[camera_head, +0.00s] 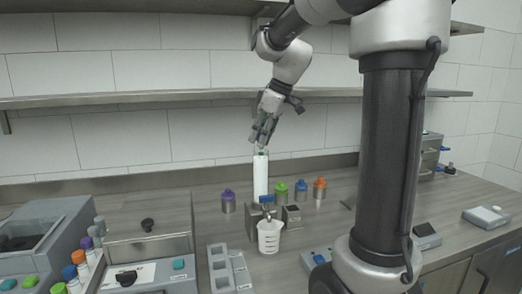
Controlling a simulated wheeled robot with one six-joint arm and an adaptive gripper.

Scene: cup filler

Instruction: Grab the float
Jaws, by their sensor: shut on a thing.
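My gripper (261,145) points down at the top of a tall white cylinder (261,180) on the counter. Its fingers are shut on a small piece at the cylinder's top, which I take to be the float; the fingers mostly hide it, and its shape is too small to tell. The cylinder stands upright behind a small filler unit with a blue tap (267,199). A white cup (269,236) stands below and in front of the tap.
Bottles with purple (228,201), green (281,191), blue (301,189) and orange (320,188) caps stand beside the filler. A grey compartment rack (222,268) is at front left. A metal shelf (180,97) runs along the wall behind. Bare counter lies between the rack and the cup.

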